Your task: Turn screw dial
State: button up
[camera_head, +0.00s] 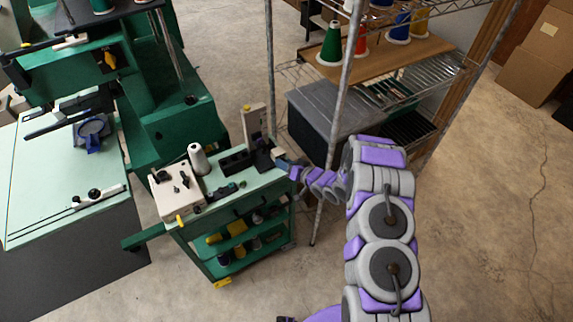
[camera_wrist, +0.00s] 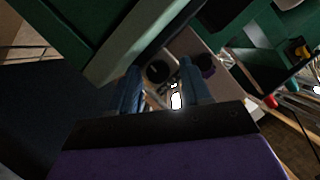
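My gripper (camera_head: 281,158) is at the right end of the green cart's top in the head view, close to a dark block (camera_head: 263,158) and an upright beige plate (camera_head: 253,121). In the wrist view its two blue fingers (camera_wrist: 161,72) stand apart with a gap between them, and I see nothing held. Beyond the fingertips is a beige panel with a round black knob (camera_wrist: 158,72) showing in the gap and another dark knob (camera_wrist: 206,64) to the right. I cannot tell which knob is the screw dial, or whether a finger touches it.
The green cart (camera_head: 240,203) also carries a beige box (camera_head: 178,190) with black knobs and a white thread cone (camera_head: 198,160). A wire shelf with thread cones (camera_head: 331,45) and its metal post (camera_head: 341,110) stand close beside my arm. Open floor (camera_head: 490,220) lies right.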

jog(key=shift+d+f, duration=0.1)
jog(key=shift+d, duration=0.05)
jog(key=shift+s+d, duration=0.15)
jog(key=p+v, duration=0.2)
jog(key=v, duration=1.4)
jog(key=shift+s+r, duration=0.3)
jog(key=shift+s, duration=0.05)
jog(key=shift+d, duration=0.1)
